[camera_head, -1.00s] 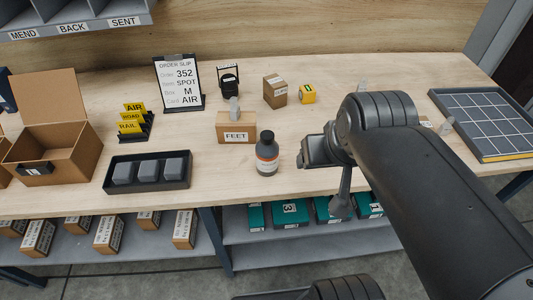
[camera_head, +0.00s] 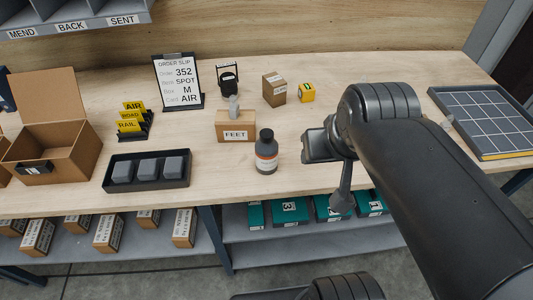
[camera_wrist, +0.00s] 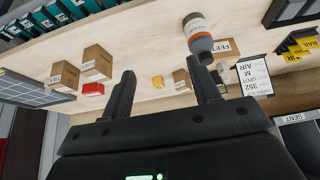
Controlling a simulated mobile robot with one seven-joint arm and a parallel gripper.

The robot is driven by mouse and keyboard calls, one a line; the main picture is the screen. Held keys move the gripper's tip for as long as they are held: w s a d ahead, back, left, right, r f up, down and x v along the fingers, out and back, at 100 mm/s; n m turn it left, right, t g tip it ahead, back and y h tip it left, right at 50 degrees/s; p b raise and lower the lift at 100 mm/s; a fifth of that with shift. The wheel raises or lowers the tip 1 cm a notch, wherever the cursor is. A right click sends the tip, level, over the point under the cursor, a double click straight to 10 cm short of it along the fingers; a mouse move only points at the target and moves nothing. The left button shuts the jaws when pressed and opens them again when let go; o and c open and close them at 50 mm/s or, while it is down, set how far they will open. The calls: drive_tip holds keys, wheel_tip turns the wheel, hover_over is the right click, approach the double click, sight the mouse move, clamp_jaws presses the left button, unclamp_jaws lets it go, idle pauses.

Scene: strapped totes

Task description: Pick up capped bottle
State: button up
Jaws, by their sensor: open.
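The capped bottle (camera_head: 266,152) stands upright on the bench near its front edge, dark grey with a black cap and a white and orange label.
The FEET carton (camera_head: 237,127) stands close behind and left of the bottle. A black tray (camera_head: 147,171) with grey blocks lies left. A small carton (camera_head: 275,89) and a yellow box (camera_head: 307,92) stand behind. A gridded panel (camera_head: 487,122) lies right. Bare bench surrounds the bottle's front.

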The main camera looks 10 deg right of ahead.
sight(270, 133)
wheel_tip(270, 133, up, 5)
drive_tip(key=w+f+n+g+h, duration=0.2)
drive_tip(key=w+f+n+h, duration=0.5)
drive_tip(key=n, duration=0.9)
drive_tip(key=w+a+r+n+t+h, duration=0.2)
drive_tip(key=a+r+n+t, duration=0.1)
drive_tip(key=a+n+t, duration=0.3)
drive_tip(key=w+a+r+n+t+h, duration=0.1)
drive_tip(key=a+r+n+t+h, duration=0.2)
drive_tip(key=a+n, duration=0.45)
wheel_tip(270, 133, down, 16)
drive_tip(key=a+m+t, duration=0.1)
drive_tip(key=shift+y, duration=0.3)
drive_tip(key=x, duration=0.5)
drive_tip(key=shift+w+a+f, duration=0.1)
drive_tip(key=shift+w+a, duration=0.05)
drive_tip(key=shift+w, duration=0.2)
drive_tip(key=shift+x, duration=2.7)
drive_tip(key=shift+s, duration=0.15)
